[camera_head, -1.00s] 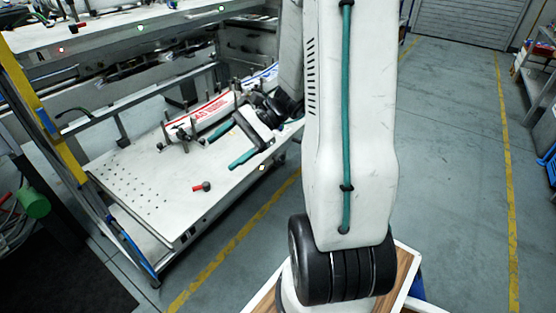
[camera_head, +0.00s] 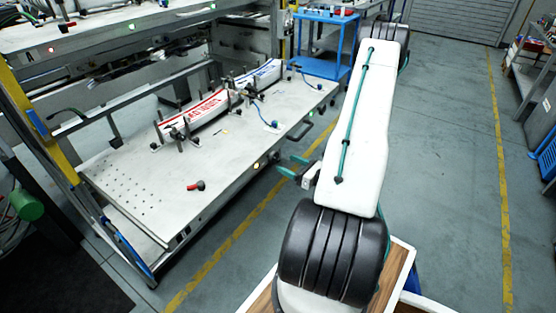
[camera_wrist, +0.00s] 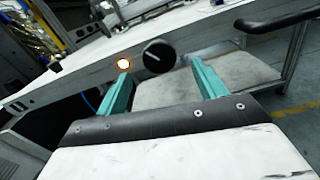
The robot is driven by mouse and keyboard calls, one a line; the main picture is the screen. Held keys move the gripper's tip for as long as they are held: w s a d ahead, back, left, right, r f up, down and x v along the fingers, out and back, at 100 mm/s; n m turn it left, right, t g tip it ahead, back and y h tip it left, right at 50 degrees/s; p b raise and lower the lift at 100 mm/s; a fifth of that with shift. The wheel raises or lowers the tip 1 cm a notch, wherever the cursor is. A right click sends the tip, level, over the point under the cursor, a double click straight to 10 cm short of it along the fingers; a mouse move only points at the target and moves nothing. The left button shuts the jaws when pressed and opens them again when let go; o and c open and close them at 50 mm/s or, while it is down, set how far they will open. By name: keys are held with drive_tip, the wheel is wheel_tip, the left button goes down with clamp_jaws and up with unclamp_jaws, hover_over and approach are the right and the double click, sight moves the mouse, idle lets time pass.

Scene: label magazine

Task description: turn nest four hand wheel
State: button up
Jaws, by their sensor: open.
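A round black hand wheel or knob (camera_wrist: 158,56) with a white pointer line sits on the front edge of the white table, in the wrist view. It also shows small and dark in the head view (camera_head: 273,157). I cannot read a nest number on it. My gripper (camera_wrist: 160,69) has two teal fingers, spread apart and empty, with the knob seen between their tips. In the head view my gripper (camera_head: 290,165) is just off the table's front edge, pointing at it. How far the fingers are from the knob is unclear.
A lit orange button (camera_wrist: 123,64) is left of the knob. The white table (camera_head: 130,178) bears label magazines (camera_head: 200,108) with upright posts, and a red-and-black handle (camera_head: 196,186). A dark bar handle (camera_wrist: 280,20) juts out at right. A blue cart (camera_head: 325,66) stands behind.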

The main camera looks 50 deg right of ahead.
sight(276, 158)
drive_tip(key=w, duration=0.5)
drive_tip(key=shift+w+a, duration=0.15)
drive_tip(key=shift+w, duration=0.1)
drive_tip(key=c, duration=1)
